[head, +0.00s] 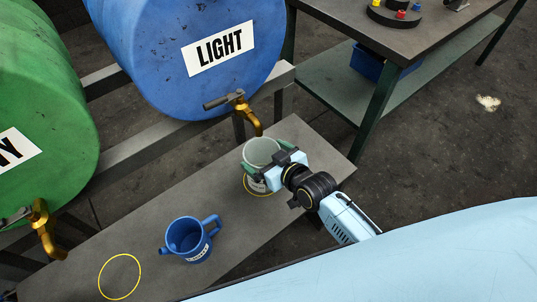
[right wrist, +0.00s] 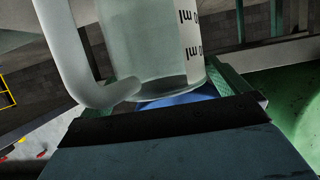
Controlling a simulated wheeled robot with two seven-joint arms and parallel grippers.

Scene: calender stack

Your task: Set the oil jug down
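The oil jug (head: 262,152), clear with a pale greenish tint, is upright below the brass tap of the blue drum in the head view. My right gripper (head: 268,168) has its green fingers on either side of it, closed on its wall. The jug's base is over a yellow ring (head: 247,190) on the grey bench; I cannot tell whether it touches. In the right wrist view the jug (right wrist: 145,45) shows close up and upside down, with its handle at left and a white scale strip. My left gripper is not in view.
A blue jug (head: 188,238) stands on the bench (head: 225,225). Left of it is an empty yellow ring (head: 120,276). The blue LIGHT drum (head: 170,50) with its tap (head: 243,108) is close behind the held jug. A green drum (head: 40,110) is at left.

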